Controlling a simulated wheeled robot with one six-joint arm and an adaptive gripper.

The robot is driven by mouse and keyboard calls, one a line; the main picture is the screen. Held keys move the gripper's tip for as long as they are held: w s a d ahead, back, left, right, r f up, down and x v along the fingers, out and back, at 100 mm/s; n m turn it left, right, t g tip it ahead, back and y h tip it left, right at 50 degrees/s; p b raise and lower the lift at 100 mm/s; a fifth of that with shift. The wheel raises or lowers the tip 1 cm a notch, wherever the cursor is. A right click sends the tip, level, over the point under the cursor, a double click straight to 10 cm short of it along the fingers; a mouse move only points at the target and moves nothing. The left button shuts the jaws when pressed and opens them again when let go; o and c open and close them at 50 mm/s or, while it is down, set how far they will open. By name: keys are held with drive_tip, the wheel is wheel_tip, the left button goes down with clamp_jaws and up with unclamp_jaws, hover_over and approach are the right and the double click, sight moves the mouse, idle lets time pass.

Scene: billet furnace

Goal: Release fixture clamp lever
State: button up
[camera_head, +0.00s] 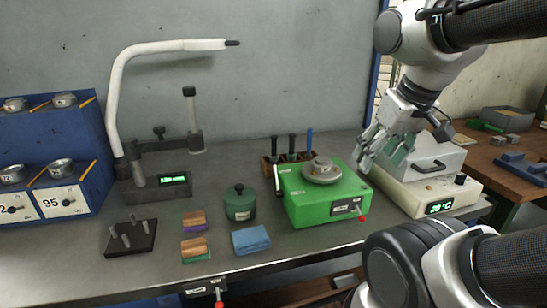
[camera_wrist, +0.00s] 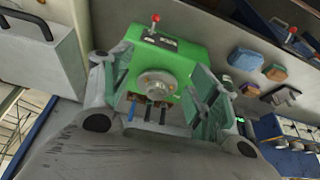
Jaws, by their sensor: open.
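A green fixture box (camera_head: 327,196) stands on the bench with a round metal disc (camera_head: 321,170) on top. A small lever with a red knob (camera_head: 361,217) sticks out of its front, beside a dark label plate. A slim lever with a pale grip (camera_head: 278,180) stands at its left side. My gripper (camera_head: 384,152) is open and empty, above and right of the box in the head view. In the wrist view, the green box (camera_wrist: 178,52) and disc (camera_wrist: 158,88) show between my open fingers (camera_wrist: 158,62). The red knob (camera_wrist: 154,18) shows beyond them. No finger visibly touches a lever.
A white device with a green display (camera_head: 440,207) stands close at the right. A dark green lidded pot (camera_head: 239,203), a blue block (camera_head: 251,240) and a tool rack (camera_head: 283,160) surround the box. A white lamp arm (camera_head: 120,90) stands at left.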

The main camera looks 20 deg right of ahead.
drive_tip(key=c, duration=0.3)
drive_tip(key=shift+w+a+f, duration=0.1)
drive_tip(key=shift+a+f, duration=0.1)
drive_tip(key=shift+f, duration=0.05)
drive_tip(key=c, duration=0.4)
drive_tip(key=shift+w+a+f+n+g, duration=0.15)
drive_tip(key=shift+w+a+f+g, duration=0.05)
drive_tip(key=shift+w+f+g, duration=0.2)
drive_tip(key=shift+w+a+f+n+g, duration=0.2)
drive_tip(key=shift+w+f+g, duration=0.1)
drive_tip(key=shift+w+f, duration=0.15)
clamp_jaws()
drive_tip(key=w+a+n+g, duration=0.1)
drive_tip(key=w+a, duration=0.4)
drive_tip(key=w, duration=0.4)
drive_tip(key=w+a+n+g+y, duration=0.1)
drive_tip(key=w+a, duration=0.4)
drive_tip(key=w, duration=0.5)
drive_tip(key=w+a+n+g, duration=0.2)
drive_tip(key=w+a, duration=0.3)
drive_tip(key=w, duration=0.5)
drive_tip(key=shift+w+a+r+y, duration=0.15)
drive_tip(key=shift+w+r+y, duration=0.1)
drive_tip(key=shift+r+y, duration=0.15)
